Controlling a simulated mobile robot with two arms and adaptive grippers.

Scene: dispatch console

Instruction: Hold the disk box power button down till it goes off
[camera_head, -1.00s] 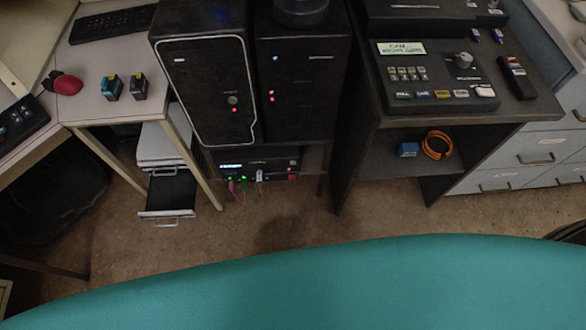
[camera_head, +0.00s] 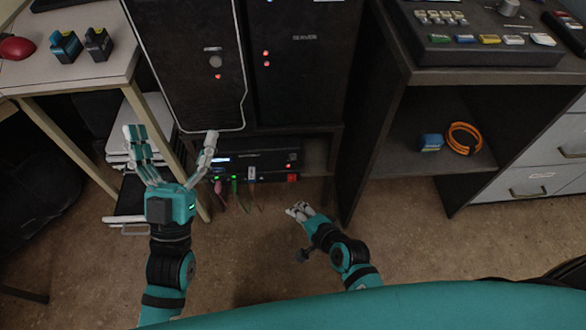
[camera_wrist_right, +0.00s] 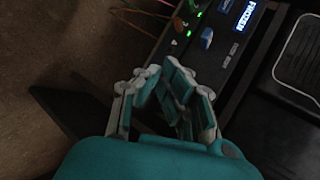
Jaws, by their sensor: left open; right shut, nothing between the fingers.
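The disk box (camera_head: 262,160) is a low black unit on the shelf under the two towers. Its lit display (camera_head: 222,159) reads "FROZEN" in the right wrist view (camera_wrist_right: 237,15). At its right end are a small red light and a red button or switch (camera_head: 292,178); I cannot tell which is the power button. My left gripper (camera_head: 170,135) is open and empty, left of the box, with one finger near its left end. My right gripper (camera_head: 298,210) is shut and empty, below the box's right end. It also shows in the right wrist view (camera_wrist_right: 158,72), hiding part of the box front.
Cables (camera_head: 240,195) hang from the box front beside green lights. A black tower (camera_head: 190,60) and a server (camera_head: 300,80) stand above. A table leg (camera_head: 75,150) is at left. A shelf at right holds an orange cable coil (camera_head: 464,139). Floor in front is clear.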

